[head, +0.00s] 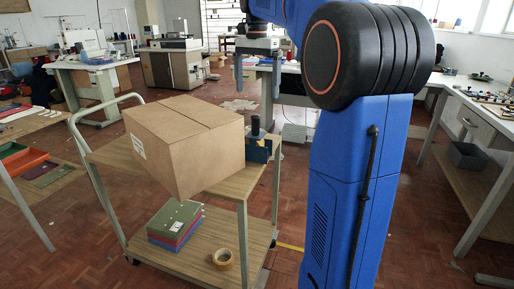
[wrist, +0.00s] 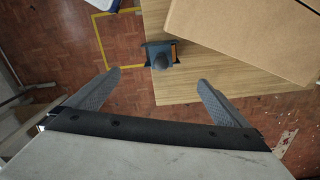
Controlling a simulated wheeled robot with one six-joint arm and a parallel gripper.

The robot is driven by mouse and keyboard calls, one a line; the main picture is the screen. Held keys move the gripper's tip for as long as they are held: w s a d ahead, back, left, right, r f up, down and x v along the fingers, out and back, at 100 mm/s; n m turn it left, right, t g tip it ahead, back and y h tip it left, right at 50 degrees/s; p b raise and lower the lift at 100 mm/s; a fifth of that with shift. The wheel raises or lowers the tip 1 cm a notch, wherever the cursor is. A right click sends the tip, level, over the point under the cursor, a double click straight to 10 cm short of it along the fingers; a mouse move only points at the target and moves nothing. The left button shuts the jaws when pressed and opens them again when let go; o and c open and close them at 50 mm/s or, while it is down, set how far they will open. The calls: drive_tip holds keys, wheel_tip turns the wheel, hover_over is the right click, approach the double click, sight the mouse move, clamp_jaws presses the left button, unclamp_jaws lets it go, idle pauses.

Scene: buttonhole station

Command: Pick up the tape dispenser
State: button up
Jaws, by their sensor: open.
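The tape dispenser (head: 258,150) is a dark blue object with an upright dark handle or knob. It stands on the wooden top of the trolley (head: 221,184), at the right edge beside the cardboard box. In the wrist view the dispenser (wrist: 161,57) shows from above near the board's edge, with an orange-brown patch on its right side. My gripper (head: 257,90) is open, empty and pointing down above the dispenser. In the wrist view my gripper's fingertips (wrist: 159,79) lie to either side of the dispenser's line, with the dispenser beyond them and apart.
A large cardboard box (head: 182,144) covers most of the trolley top, close to the dispenser; it also shows in the wrist view (wrist: 255,35). A workbench (head: 487,118) stands at the right.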

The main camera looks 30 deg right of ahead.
sight(256, 129)
drive_tip(key=f, duration=1.5)
drive_tip(key=shift+a+f, duration=0.2)
drive_tip(key=shift+f, duration=0.2)
drive_tip(key=shift+c, duration=0.6)
drive_tip(key=c, duration=1.6)
wheel_tip(256, 129, up, 28)
drive_tip(key=shift+r, duration=0.1)
drive_tip(key=o, duration=1.1)
